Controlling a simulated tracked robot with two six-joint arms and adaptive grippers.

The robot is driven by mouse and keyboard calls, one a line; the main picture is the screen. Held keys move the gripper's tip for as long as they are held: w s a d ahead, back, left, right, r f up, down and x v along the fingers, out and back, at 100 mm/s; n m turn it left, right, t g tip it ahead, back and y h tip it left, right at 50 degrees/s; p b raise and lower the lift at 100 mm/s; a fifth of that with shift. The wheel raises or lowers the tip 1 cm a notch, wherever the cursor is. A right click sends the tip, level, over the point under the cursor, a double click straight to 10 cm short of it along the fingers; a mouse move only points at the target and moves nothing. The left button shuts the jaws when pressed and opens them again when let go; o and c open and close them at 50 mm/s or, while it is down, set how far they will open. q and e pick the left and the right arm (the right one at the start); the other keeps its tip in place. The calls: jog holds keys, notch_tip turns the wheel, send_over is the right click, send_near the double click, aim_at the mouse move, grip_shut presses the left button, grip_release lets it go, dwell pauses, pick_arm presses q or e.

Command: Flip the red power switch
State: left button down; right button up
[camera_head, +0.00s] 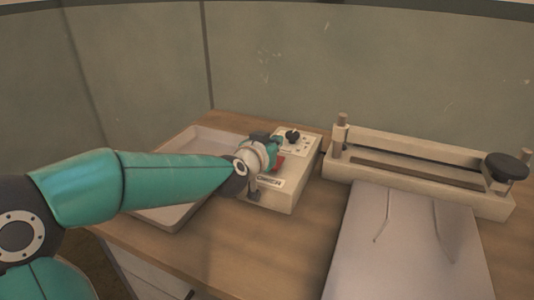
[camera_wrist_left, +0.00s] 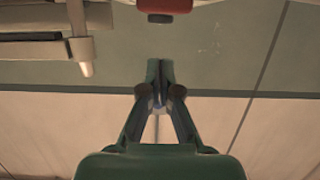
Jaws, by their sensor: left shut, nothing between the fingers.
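The red power switch (camera_head: 280,162) is on the top of a cream control box (camera_head: 296,190). My left gripper partly covers it in the head view. The red part also shows at the top edge of the left wrist view (camera_wrist_left: 163,5), cut off by the frame. My left gripper (camera_head: 274,149) is over the box, close beside the switch; I cannot tell whether it touches it. In the left wrist view its fingers (camera_wrist_left: 159,72) are together with nothing between them, and the red part appears apart from the tips. The switch's position is unclear. My right gripper is not in view.
A black knob (camera_head: 292,136) is at the back of the box. A shallow tray (camera_head: 169,217) lies left of it on the wooden bench (camera_head: 262,247). A cream clamp frame (camera_head: 420,184) with posts and a dark knob (camera_head: 506,167) stands right. A pale sheet (camera_head: 405,255) lies before it.

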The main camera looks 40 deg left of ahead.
pick_arm(q)
notch_tip(320, 180, down, 3)
jog(key=shift+f+b, duration=0.1)
jog(key=shift+b, duration=0.65)
jog(key=shift+f, duration=0.4)
jog(key=shift+r, duration=0.1)
